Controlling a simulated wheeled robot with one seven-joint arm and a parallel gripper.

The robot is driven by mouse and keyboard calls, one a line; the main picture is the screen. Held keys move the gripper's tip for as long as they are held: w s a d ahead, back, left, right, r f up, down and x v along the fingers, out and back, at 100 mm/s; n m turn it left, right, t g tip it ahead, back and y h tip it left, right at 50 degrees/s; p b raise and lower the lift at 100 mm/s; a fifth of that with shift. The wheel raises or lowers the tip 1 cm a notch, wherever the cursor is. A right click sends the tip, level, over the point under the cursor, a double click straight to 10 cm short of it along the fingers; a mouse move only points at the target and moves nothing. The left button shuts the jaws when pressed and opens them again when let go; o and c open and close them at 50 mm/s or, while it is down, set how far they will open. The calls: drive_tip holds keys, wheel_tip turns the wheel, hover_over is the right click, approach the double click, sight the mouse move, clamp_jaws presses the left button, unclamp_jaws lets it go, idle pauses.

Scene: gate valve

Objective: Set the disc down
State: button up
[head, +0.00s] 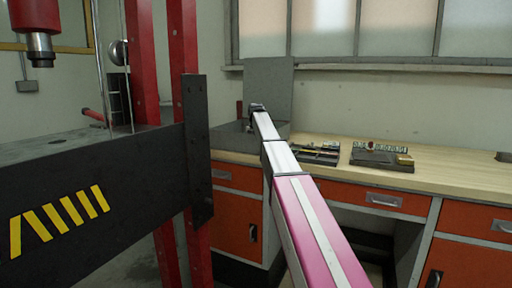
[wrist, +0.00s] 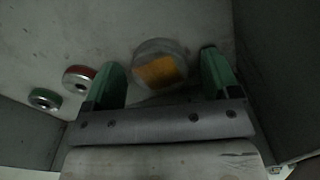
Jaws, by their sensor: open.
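In the wrist view, a pale round disc (wrist: 148,50) with an orange patch lies on a grey surface, between and just past my fingertips. My gripper (wrist: 161,68) is open, with one green finger on each side of the disc. A gap shows between the disc and the right finger; whether the left finger touches it I cannot tell. In the head view my gripper (head: 257,107) is small, at the grey open-topped box (head: 268,80) on the bench. The disc is hidden in that view.
Two smaller round parts, one red-rimmed (wrist: 79,78) and one green-rimmed (wrist: 45,99), lie left of my gripper. Grey walls stand close on both sides. Trays of small parts (head: 381,158) sit on the wooden bench (head: 450,177). A red and black press frame (head: 110,175) stands left.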

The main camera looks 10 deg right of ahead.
wheel_tip(320, 180, up, 12)
idle(0.5)
idle(1.1)
